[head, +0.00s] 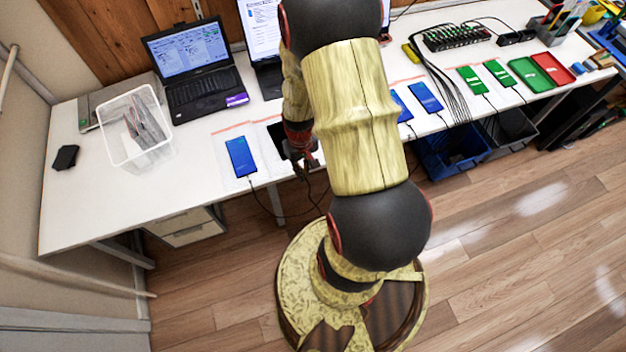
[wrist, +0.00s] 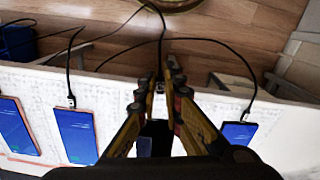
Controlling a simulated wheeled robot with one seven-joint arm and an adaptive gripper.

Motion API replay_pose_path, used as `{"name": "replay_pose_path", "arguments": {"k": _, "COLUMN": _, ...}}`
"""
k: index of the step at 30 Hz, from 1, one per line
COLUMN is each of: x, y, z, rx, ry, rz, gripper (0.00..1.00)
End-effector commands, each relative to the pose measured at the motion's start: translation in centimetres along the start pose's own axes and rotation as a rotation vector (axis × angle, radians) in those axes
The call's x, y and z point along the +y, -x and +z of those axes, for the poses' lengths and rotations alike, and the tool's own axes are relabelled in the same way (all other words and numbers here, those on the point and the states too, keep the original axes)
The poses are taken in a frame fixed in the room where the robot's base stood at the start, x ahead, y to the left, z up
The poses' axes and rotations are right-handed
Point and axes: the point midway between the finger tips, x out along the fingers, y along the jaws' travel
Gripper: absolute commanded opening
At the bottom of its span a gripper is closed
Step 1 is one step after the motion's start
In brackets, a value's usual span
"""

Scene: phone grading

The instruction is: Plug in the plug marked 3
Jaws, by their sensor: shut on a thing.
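My gripper (wrist: 160,92) is over the table's front edge, its fingers close together around the end of a black cable (wrist: 162,40). The plug at that end is mostly hidden between the fingers, and no number is readable. A dark-screened phone (wrist: 156,130) lies just beyond the fingertips, partly covered by them. I cannot tell whether the plug touches it. In the head view my gripper (head: 303,163) shows at the table edge beside the dark phone (head: 277,131), partly hidden by my arm.
A blue-screened phone (head: 240,157) with a cable lies to the left; two more (head: 402,105) (head: 426,97) lie right of my arm. Green-screened phones (head: 472,80), a cable hub (head: 456,37), a clear bin (head: 137,126) and a laptop (head: 195,68) are on the table.

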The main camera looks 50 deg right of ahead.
Motion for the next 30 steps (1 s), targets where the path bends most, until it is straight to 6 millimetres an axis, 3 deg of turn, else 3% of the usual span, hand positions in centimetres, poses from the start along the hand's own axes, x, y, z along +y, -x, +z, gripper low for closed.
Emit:
{"name": "replay_pose_path", "arguments": {"k": 2, "x": 0.1, "y": -0.7, "z": -1.6, "rx": 0.007, "ry": -0.012, "rz": 0.002, "gripper": 0.00}}
{"name": "replay_pose_path", "arguments": {"k": 6, "x": 0.6, "y": 0.2, "z": -3.6, "rx": 0.027, "ry": -0.051, "rz": 0.006, "gripper": 0.00}}
{"name": "replay_pose_path", "arguments": {"k": 14, "x": 0.6, "y": 0.0, "z": -3.8, "rx": 0.023, "ry": -0.085, "rz": 0.005, "gripper": 0.00}}
{"name": "replay_pose_path", "arguments": {"k": 30, "x": 0.7, "y": -2.4, "z": -5.2, "rx": 0.023, "ry": -0.084, "rz": 0.005, "gripper": 0.00}}
